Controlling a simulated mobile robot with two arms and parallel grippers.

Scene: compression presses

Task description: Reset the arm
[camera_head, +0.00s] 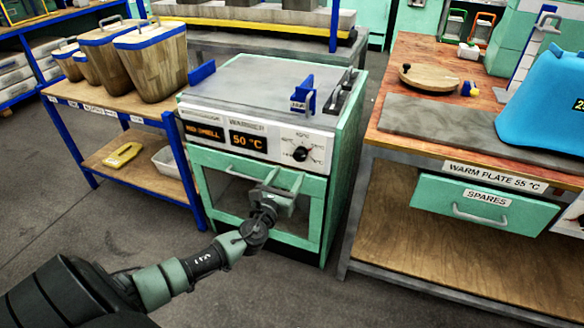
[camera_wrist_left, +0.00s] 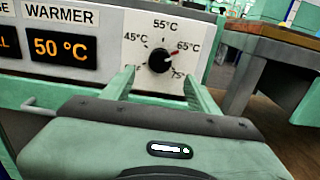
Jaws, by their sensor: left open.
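My left arm comes in from the lower left, and my left gripper (camera_head: 284,184) is in front of the green warmer's (camera_head: 255,218) glass door. The gripper is open and nothing shows between its fingers. In the left wrist view its two green fingers (camera_wrist_left: 160,82) point at the warmer's front panel, one on either side of the black knob (camera_wrist_left: 160,61). Whether they touch the panel cannot be told. The knob's red mark points near 65 °C. The warmer's display (camera_head: 248,138) reads 50 °C. My right gripper is not in view.
A blue-framed wooden shelf (camera_head: 72,92) with wooden buckets stands left of the warmer. At right a workbench (camera_head: 400,62) holds a grey warm plate (camera_head: 430,120) and a blue object (camera_head: 545,105); its spares drawer (camera_head: 485,203) is shut. Grey floor shows around my arm.

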